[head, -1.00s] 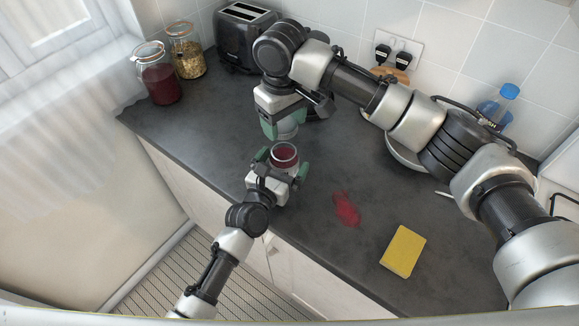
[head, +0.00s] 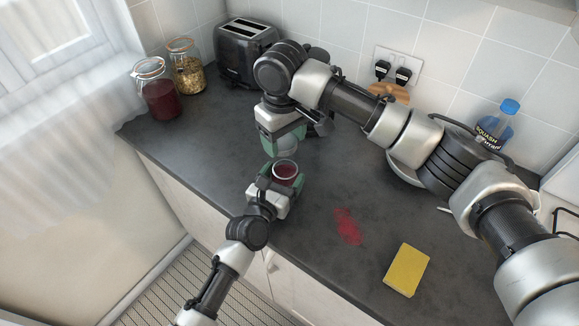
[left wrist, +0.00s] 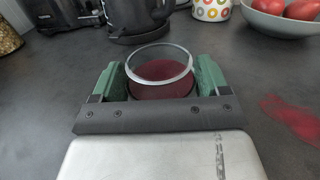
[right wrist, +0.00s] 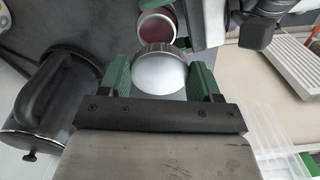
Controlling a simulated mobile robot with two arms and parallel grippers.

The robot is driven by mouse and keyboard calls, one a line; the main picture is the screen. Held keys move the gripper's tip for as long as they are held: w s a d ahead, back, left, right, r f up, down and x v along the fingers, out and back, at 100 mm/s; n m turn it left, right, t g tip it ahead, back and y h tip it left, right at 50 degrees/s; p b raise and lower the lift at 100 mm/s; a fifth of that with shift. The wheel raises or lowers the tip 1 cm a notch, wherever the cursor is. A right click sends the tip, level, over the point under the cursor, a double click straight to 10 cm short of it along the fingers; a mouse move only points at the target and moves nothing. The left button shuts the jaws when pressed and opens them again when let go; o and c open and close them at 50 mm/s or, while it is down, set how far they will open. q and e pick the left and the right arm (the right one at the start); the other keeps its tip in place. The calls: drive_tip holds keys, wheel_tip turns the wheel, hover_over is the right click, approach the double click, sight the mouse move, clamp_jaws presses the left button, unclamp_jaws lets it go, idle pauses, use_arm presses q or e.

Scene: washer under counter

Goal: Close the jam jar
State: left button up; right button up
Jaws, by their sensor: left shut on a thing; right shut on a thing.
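The open jam jar (head: 285,174), clear glass with dark red jam, is upright between the fingers of my left gripper (head: 281,181), which is shut on it. In the left wrist view the jar's open rim (left wrist: 160,55) stands above the green fingers (left wrist: 160,82). The lid (head: 286,148), round and silvery, is in my right gripper (head: 284,143), shut on it. In the right wrist view the lid (right wrist: 160,72) sits between the fingers (right wrist: 160,78), with the jar (right wrist: 157,24) beyond it. The lid is apart from the jar, close behind it in the head view.
A red jam stain (head: 348,227) and a yellow sponge (head: 407,270) lie to the right on the counter. Storage jars (head: 160,97) and a toaster (head: 247,52) stand at the back left. A black kettle (right wrist: 45,100) is near my right gripper. A squash bottle (head: 497,125) stands at right.

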sight(286, 160)
use_arm(q)
drive_tip(key=shift+s, duration=0.15)
use_arm(e)
wheel_tip(286, 160, down, 4)
drive_tip(key=shift+d, duration=0.1)
drive_tip(key=shift+w+f, duration=0.15)
drive_tip(key=shift+f, duration=0.1)
drive_tip(key=shift+f, duration=0.95)
drive_tip(key=shift+f, duration=0.5)
